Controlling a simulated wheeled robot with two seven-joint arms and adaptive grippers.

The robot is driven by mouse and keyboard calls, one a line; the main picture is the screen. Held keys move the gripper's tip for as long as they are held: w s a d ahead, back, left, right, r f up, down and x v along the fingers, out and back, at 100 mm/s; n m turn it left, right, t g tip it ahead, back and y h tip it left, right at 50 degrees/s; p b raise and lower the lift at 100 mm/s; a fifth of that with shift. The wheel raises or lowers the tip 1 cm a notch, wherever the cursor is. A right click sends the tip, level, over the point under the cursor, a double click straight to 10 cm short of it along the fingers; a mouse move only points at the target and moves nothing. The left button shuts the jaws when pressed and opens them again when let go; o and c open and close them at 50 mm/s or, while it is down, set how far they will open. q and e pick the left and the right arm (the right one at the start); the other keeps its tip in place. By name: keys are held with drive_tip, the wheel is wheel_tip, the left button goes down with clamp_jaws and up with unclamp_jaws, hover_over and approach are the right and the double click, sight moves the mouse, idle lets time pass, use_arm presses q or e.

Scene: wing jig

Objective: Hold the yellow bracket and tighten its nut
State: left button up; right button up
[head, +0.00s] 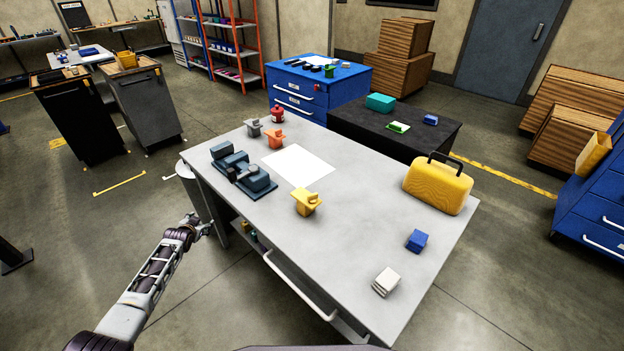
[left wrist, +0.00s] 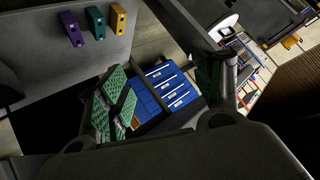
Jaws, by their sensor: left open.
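The bracket does not show clearly in the left wrist view. My right gripper is in neither view.
A dark blue fixture (head: 243,172) stands on the table's left part. Behind are a grey bracket (head: 253,128), an orange bracket (head: 275,139) and a red piece (head: 277,115). A yellow case (head: 438,186), blue block (head: 417,240) and white block (head: 386,282) are to the right.

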use_arm(q)
drive_tip(key=w+a+r+t, duration=0.1)
drive_tip(key=w+r, duration=0.3)
drive_tip(key=r, duration=0.6)
drive_tip(key=w+a+r+t, duration=0.15)
drive_tip(key=w+r, duration=0.25)
drive_tip(key=r, duration=0.7)
drive_tip(key=w+a+r+t, duration=0.15)
drive_tip(key=w+r, duration=0.25)
drive_tip(key=r, duration=0.6)
wheel_tip(320, 180, up, 33)
drive_tip(key=d+m+t, duration=0.2)
drive_tip(key=m+t, duration=0.1)
drive_tip(key=w+d+f+m+g+h, duration=0.3)
drive_tip(key=d+f+m, duration=0.25)
drive_tip(key=d, duration=0.65)
drive_tip(key=m+g+y, duration=0.1)
drive_tip(key=m+g, duration=1.3)
drive_tip(key=g, duration=0.1)
hover_over(312, 194)
wheel_tip(312, 194, down, 32)
drive_tip(key=shift+r, duration=0.1)
drive_tip(key=shift+f, duration=4)
